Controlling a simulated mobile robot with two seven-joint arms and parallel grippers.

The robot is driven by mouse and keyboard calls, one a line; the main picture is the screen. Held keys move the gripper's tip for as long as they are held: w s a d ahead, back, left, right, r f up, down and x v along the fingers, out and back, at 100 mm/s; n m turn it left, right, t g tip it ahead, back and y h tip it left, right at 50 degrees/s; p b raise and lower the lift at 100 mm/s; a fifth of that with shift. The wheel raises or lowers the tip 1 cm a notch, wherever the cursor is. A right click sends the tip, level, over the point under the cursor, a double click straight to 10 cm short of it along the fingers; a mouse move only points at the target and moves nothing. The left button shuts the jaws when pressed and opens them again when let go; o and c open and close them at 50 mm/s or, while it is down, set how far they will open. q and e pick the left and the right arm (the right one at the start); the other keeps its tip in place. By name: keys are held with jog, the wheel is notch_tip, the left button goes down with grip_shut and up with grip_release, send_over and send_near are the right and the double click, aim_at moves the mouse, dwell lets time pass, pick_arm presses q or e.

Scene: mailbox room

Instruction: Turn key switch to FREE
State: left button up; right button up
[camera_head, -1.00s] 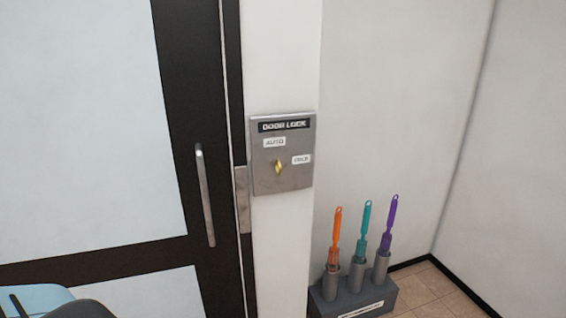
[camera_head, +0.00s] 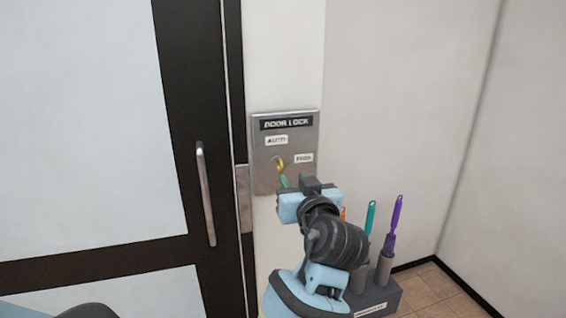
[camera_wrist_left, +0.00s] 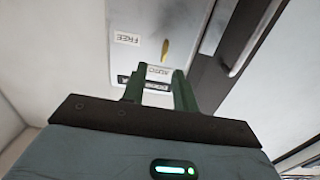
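The metal DOOR LOCK plate (camera_head: 310,132) is on the white wall post, with an AUTO label above the yellow key (camera_head: 278,162) and a FREE label to its right. The key also shows in the left wrist view (camera_wrist_left: 165,48), where the plate appears upside down. My left gripper (camera_head: 287,182) is in front of the plate's lower part, just below the key. In the left wrist view its two green fingers (camera_wrist_left: 159,87) are apart with nothing held between them. The key lies beyond the fingertips. My right gripper is not in view.
A dark-framed glass door with a metal handle (camera_head: 205,195) is left of the plate. Below right, a grey stand (camera_head: 385,298) holds several coloured-handled tools, including teal (camera_head: 370,217) and purple (camera_head: 396,212) ones; my arm partly hides them. The wall to the right is bare.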

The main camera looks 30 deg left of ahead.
aim_at(282, 162)
pick_arm(q)
jog(key=shift+n+y, duration=0.3)
jog(key=shift+n, duration=0.1)
jog(key=shift+s+r+p+x, duration=0.1)
jog(key=shift+r+p+x, duration=0.1)
jog(key=shift+x, duration=1.1)
jog(key=shift+s+r+p+x, duration=0.1)
jog(key=shift+r+x, duration=0.15)
jog(key=shift+x, duration=1.05)
jog(key=shift+r+p+x, duration=0.15)
jog(key=shift+r+x, duration=0.05)
jog(key=shift+x, duration=1.1)
jog(key=shift+a, duration=0.15)
grip_shut()
